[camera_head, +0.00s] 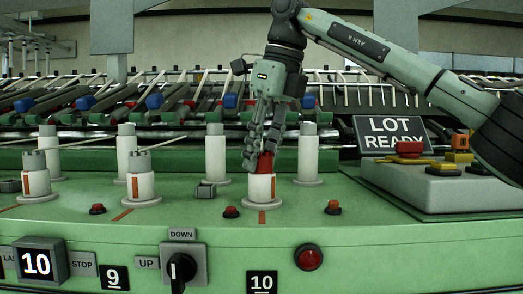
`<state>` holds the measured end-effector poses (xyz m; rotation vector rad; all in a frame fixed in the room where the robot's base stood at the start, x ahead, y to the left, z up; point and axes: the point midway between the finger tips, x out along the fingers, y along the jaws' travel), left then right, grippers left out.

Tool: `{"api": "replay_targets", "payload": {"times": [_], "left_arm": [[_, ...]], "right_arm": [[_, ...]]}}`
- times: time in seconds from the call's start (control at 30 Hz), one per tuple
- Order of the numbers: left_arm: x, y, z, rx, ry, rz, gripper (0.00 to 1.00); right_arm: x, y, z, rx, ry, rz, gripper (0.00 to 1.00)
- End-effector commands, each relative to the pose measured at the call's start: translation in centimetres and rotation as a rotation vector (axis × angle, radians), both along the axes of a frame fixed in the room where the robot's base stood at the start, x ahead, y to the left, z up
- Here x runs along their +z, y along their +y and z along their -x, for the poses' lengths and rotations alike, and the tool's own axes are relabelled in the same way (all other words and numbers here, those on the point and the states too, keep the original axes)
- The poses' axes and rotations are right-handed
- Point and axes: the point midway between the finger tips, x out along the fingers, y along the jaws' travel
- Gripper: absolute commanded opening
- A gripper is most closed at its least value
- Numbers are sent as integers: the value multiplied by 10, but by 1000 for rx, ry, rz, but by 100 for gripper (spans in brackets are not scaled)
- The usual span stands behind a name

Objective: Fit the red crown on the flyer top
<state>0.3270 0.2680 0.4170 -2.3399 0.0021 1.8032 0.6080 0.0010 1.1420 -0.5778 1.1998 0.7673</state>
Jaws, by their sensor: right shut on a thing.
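The red crown (266,164) is a small red piece, partly hidden by the fingers of my right gripper (259,158). The gripper points down from above and is shut on the crown. The crown is right at the upper end of a short white flyer top (261,188) with an orange stripe, above the "10" plate. The crown's lower edge meets or overlaps the flyer's rim in the picture; I cannot tell whether it is seated. My left gripper is not in view.
Similar short white flyers (140,186) stand to the left. Taller white posts (215,158) and (308,152) flank the gripper from behind. Small red buttons (231,212) dot the green deck (180,215). A grey box (440,185) with a "LOT READY" sign (392,134) is at right.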

Motion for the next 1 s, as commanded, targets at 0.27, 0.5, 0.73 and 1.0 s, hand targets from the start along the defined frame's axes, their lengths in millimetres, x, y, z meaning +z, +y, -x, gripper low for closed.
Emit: {"api": "replay_targets", "payload": {"times": [0.27,0.5,0.73,1.0], "left_arm": [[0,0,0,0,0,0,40],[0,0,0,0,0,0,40],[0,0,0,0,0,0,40],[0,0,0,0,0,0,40]], "right_arm": [[-3,0,0,-1,4,3,33],[-2,0,0,-1,3,2,56],[-2,0,0,-1,2,2,65],[-2,0,0,-1,1,1,84]]}}
